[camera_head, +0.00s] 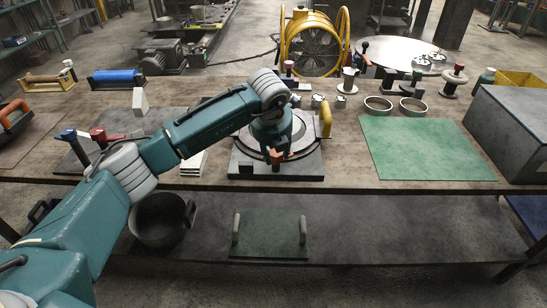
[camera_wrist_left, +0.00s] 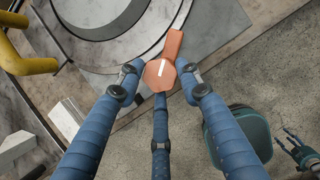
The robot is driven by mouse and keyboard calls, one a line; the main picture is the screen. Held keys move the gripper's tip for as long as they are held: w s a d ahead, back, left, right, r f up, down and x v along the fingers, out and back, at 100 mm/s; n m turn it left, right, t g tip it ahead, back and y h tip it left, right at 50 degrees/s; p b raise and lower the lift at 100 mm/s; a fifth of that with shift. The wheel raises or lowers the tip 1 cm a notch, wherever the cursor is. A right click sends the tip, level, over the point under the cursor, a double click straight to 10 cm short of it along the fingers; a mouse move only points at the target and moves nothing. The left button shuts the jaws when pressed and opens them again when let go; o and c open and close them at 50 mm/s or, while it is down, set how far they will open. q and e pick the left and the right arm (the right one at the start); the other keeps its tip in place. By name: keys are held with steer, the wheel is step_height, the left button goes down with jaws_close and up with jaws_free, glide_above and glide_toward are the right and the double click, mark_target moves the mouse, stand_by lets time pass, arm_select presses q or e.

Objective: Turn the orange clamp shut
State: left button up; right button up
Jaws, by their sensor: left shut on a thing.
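The orange clamp (camera_wrist_left: 160,75) is a lever with a round hub at the front edge of the ring fixture (camera_head: 302,162). In the left wrist view its arm points up and slightly right, alongside the fixture's rim. In the head view only a small part of the clamp (camera_head: 290,158) shows below my left gripper (camera_head: 277,152). My left gripper (camera_wrist_left: 160,88) is shut on the clamp, with its blue fingers around the hub. A dark, jointed hand at the lower right edge of the wrist view may be my right gripper (camera_wrist_left: 302,152); its state is unclear.
A yellow curved handle (camera_head: 326,118) stands at the fixture's right. A white stack (camera_head: 193,165) lies left of it, and a green mat (camera_head: 425,150) lies to the right. A large grey box (camera_head: 515,125) is at the right end. Small parts and rings stand behind.

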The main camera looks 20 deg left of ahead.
arm_select(q)
steer(key=n+b, duration=0.1)
steer(key=n, duration=0.1)
steer(key=n+y+b, duration=0.1)
steer(key=n+b, duration=0.1)
steer(key=n+y+b, duration=0.1)
steer(key=shift+w+d+r+n+g, duration=0.25)
steer(key=shift+w+d+n+g, duration=0.05)
steer(key=shift+w+n, duration=0.1)
steer(key=shift+n+g+y+b, duration=0.3)
steer(key=shift+n+y+b, duration=0.1)
steer(key=shift+n+b, duration=0.6)
steer(key=shift+r+n+g+b, duration=0.15)
steer(key=shift+n+g+b, duration=0.2)
steer(key=shift+n, duration=0.95)
steer(key=shift+y, duration=0.3)
steer(key=o, duration=1.1)
steer(key=shift+w, duration=0.1)
steer(key=shift+a+f, duration=0.1)
steer(key=shift+f, duration=0.1)
